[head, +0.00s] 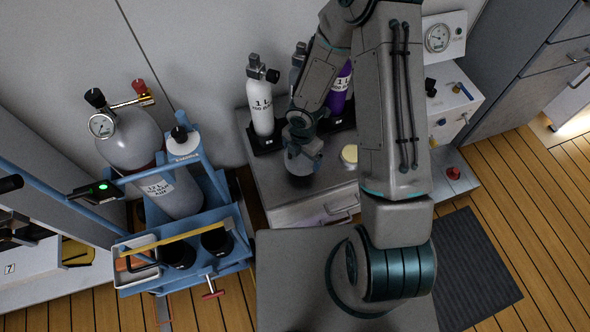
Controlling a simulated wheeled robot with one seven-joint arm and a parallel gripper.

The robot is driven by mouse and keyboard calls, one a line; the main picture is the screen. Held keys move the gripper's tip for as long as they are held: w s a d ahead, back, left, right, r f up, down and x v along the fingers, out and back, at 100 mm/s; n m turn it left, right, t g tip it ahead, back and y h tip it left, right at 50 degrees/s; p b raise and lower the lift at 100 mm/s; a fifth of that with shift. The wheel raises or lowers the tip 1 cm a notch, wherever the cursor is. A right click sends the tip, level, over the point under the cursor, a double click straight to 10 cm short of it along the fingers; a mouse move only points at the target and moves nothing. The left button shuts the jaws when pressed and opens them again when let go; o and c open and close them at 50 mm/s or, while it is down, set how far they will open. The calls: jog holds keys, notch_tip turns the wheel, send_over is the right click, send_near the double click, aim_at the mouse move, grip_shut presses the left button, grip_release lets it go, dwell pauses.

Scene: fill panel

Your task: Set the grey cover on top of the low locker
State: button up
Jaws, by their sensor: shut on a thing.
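The low locker (264,178) stands against the wall in the middle, with a grey top and a light drawer front. My gripper (305,152) points down over its top and is shut on a small, rounded grey thing, which looks to be the grey cover (299,163). A dark patch lies directly under the cover on the locker top. I cannot tell whether the cover touches the top or hangs just above it. The fingertips are partly hidden by the wrist and the cover.
A white bottle (262,108) and a purple bottle (340,88) stand in dark holders at the locker's back. A pale yellow round thing (349,155) sits right of the gripper. A blue cylinder cart (222,190) stands left. A gauge panel (455,100) is at right.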

aim_at(295, 162)
jog(key=shift+s+a+f+b, duration=0.2)
jog(key=shift+s+a+f, duration=0.15)
jog(key=shift+a, duration=0.2)
jog(key=shift+s+a+f+b, duration=0.15)
jog(key=shift+s+a+f, duration=0.1)
jog(key=shift+a+f, duration=0.2)
jog(key=shift+f, duration=0.1)
notch_tip(295, 162, down, 4)
jog(key=shift+r+b, duration=0.1)
jog(key=shift+b, duration=0.85)
jog(key=shift+r, duration=0.1)
jog(key=o, duration=0.7)
jog(key=shift+f, duration=0.2)
jog(key=shift+o, duration=0.6)
jog(key=shift+r, duration=0.1)
